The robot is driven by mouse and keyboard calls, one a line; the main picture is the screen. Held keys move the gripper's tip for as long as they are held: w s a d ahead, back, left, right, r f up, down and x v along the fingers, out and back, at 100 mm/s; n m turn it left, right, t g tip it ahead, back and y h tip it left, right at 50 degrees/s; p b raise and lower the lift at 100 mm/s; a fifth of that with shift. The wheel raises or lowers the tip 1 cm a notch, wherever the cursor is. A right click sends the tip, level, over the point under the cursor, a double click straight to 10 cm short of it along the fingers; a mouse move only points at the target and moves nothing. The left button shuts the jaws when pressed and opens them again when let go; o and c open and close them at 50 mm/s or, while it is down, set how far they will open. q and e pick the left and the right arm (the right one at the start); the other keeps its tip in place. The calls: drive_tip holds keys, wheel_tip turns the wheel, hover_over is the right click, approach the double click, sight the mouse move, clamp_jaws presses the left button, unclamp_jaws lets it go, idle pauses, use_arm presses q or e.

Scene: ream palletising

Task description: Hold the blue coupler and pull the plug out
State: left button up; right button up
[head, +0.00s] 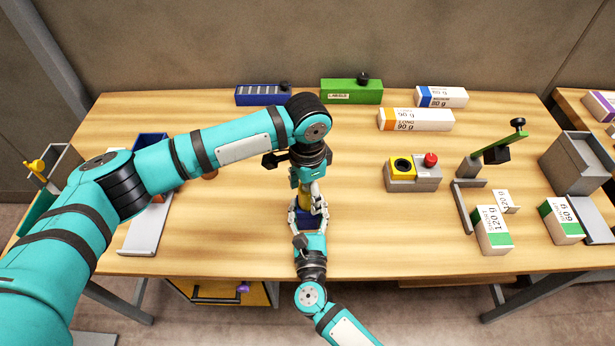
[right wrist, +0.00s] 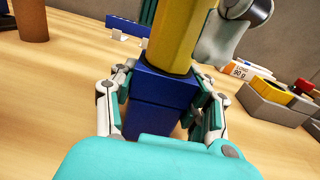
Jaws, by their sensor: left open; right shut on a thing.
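The blue coupler (right wrist: 160,100) stands on the table, and it shows partly in the head view (head: 306,218). My right gripper (head: 308,214) is shut on it, with one finger on each side in the right wrist view. The yellow plug (right wrist: 176,35) stands upright in the coupler's top; its upper end is out of the right wrist view. In the head view the plug (head: 304,200) is mostly hidden. My left gripper (head: 308,190) is open and points down at the plug from above. I cannot tell whether its fingers touch the plug.
A grey box with a yellow socket and a red button (head: 413,172) stands to the right. Paper reams (head: 416,119) and a green label box (head: 351,91) lie at the back. A grey stand with a green lever (head: 497,150) is farther right. Bare wood surrounds the coupler.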

use_arm(q)
drive_tip(key=shift+f, duration=0.8)
drive_tip(key=shift+c, duration=0.3)
clamp_jaws()
drive_tip(key=shift+r, duration=0.15)
drive_tip(key=shift+r, duration=3.15)
drive_tip(key=shift+r, duration=0.15)
drive_tip(key=shift+r, duration=1.4)
